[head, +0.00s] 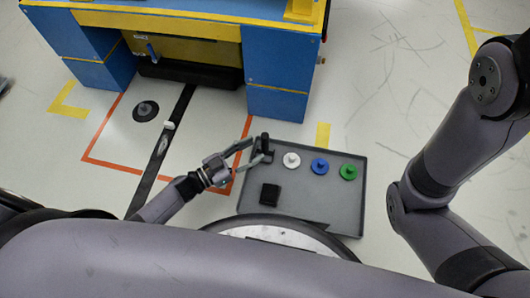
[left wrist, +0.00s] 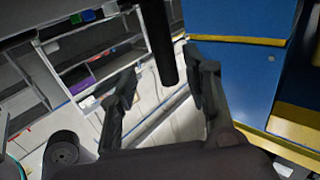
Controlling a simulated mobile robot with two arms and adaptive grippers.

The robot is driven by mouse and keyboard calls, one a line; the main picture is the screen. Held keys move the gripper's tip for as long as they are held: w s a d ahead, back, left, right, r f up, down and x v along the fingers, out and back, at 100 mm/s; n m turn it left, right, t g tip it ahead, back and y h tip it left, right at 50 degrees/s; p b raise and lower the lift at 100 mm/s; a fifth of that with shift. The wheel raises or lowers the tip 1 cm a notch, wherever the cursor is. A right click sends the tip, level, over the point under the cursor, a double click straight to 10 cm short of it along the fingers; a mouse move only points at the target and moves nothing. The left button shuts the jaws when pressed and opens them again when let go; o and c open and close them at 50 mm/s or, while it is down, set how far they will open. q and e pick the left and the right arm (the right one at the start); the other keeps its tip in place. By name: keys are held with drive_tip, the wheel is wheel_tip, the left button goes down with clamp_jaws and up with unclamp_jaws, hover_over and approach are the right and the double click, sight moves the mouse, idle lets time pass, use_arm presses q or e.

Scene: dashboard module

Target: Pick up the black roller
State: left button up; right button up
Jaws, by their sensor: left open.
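A black upright piece (head: 265,147), which looks like the black roller, stands at the upper left corner of a grey tray (head: 334,217). My left gripper (head: 251,152) is open just left of it, with its fingertips close to it. In the left wrist view, a dark cylinder (left wrist: 159,42) shows beyond and between the open fingers of my left gripper (left wrist: 163,82). I cannot tell whether a finger touches it. My right arm shows at the right of the head view, but its gripper is out of view.
The tray also holds a black block (head: 270,194) and white (head: 291,160), blue (head: 319,166) and green (head: 348,171) knobs. A blue and yellow workbench (head: 278,60) stands behind. A black round piece (head: 145,111) lies on the floor at left. Floor right of the bench is clear.

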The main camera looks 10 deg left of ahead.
sight(262, 143)
use_arm(q)
drive_tip(key=shift+w+d+f+b, duration=0.1)
drive_tip(key=shift+w+d+b, duration=0.25)
drive_tip(key=shift+w+b, duration=0.1)
drive_tip(key=b+x, duration=0.2)
drive_tip(key=x, duration=0.1)
drive_tip(key=shift+w, duration=0.35)
drive_tip(key=shift+w+d+b, duration=0.35)
drive_tip(key=shift+b, duration=0.05)
drive_tip(key=shift+c, duration=0.5)
drive_tip(key=shift+r, duration=0.25)
clamp_jaws()
